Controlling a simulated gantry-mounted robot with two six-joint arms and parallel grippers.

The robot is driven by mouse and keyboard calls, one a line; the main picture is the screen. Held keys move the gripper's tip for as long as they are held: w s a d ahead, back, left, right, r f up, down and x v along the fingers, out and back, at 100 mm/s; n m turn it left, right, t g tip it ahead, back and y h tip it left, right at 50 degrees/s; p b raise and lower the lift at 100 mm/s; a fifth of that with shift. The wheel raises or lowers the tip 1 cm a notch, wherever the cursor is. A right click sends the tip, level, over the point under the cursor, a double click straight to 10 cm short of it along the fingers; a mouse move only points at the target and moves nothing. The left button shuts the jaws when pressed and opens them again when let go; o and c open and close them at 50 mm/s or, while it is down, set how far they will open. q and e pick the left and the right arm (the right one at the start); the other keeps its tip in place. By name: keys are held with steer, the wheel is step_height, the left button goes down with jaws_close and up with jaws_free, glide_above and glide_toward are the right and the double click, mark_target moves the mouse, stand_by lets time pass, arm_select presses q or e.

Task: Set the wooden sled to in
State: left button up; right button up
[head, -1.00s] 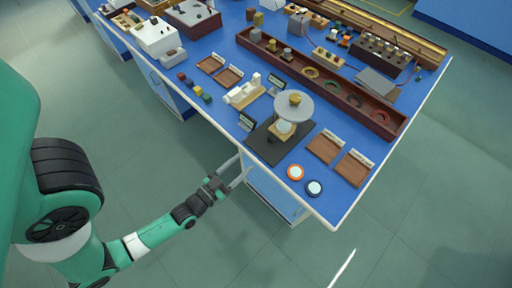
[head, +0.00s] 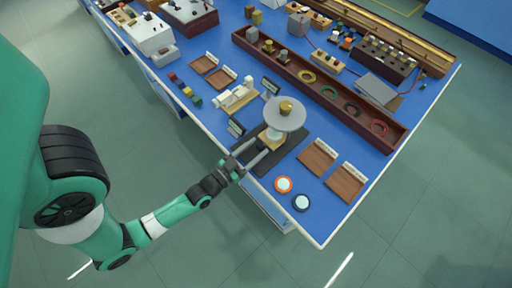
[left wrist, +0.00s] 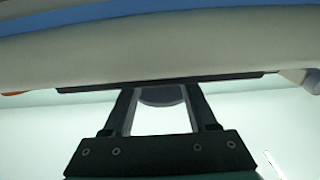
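The wooden sled (head: 270,143) appears as a light wooden block on a black base plate (head: 289,156), below a round grey disc (head: 285,116) with a brass knob (head: 286,106). The disc hides part of the sled. My left gripper (head: 256,151) comes in over the near table edge with its two fingers apart, their tips close to the sled's near side. I cannot tell whether they touch it. In the left wrist view the fingers (left wrist: 161,100) are apart, with a dark rounded shape beyond them. My right gripper is not in view.
Two small dark label stands (head: 236,128) and (head: 270,87) flank the base plate. Wooden trays (head: 318,157) lie to the right, and a long brown trough (head: 335,98) runs behind.

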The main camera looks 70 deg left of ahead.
arm_select(q)
jaws_close()
stand_by(1.2)
